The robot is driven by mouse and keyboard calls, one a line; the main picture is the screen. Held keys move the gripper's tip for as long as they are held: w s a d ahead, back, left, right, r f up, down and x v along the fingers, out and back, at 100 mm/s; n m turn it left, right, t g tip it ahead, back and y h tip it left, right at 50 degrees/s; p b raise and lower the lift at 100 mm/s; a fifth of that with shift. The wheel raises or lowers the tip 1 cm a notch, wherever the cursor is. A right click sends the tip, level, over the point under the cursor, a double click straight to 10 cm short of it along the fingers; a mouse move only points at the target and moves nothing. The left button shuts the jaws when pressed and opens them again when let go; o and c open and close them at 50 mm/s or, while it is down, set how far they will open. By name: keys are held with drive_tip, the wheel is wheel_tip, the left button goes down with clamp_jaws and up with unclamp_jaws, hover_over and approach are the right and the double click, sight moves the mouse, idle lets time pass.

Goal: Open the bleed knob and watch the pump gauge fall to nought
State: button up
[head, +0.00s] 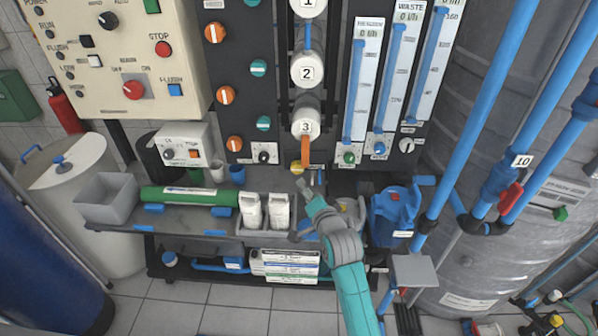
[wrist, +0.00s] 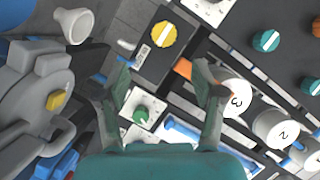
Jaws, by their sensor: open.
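A yellow knob (wrist: 163,34) with a white pointer line sits on a dark panel beside a small label too small to read. It may be the bleed knob. In the head view a yellow knob (head: 296,168) shows low on the panel, left of the orange pipe. My gripper (wrist: 163,76) is open and empty, its two fingers apart below the yellow knob in the wrist view and not touching it. In the head view my gripper (head: 304,186) is just below that knob. A grey pump-like body (wrist: 40,95) stands left in the wrist view. I cannot make out a pump gauge.
A green knob (wrist: 145,112) shows between my fingers, farther off. White numbered housings (head: 305,120) and an orange pipe (head: 306,150) are close to my gripper.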

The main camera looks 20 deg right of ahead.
sight(298, 170)
drive_tip(key=x, duration=1.1)
drive_tip(key=shift+w+r, duration=0.25)
drive_tip(key=shift+r, duration=0.1)
drive_tip(key=c, duration=1.1)
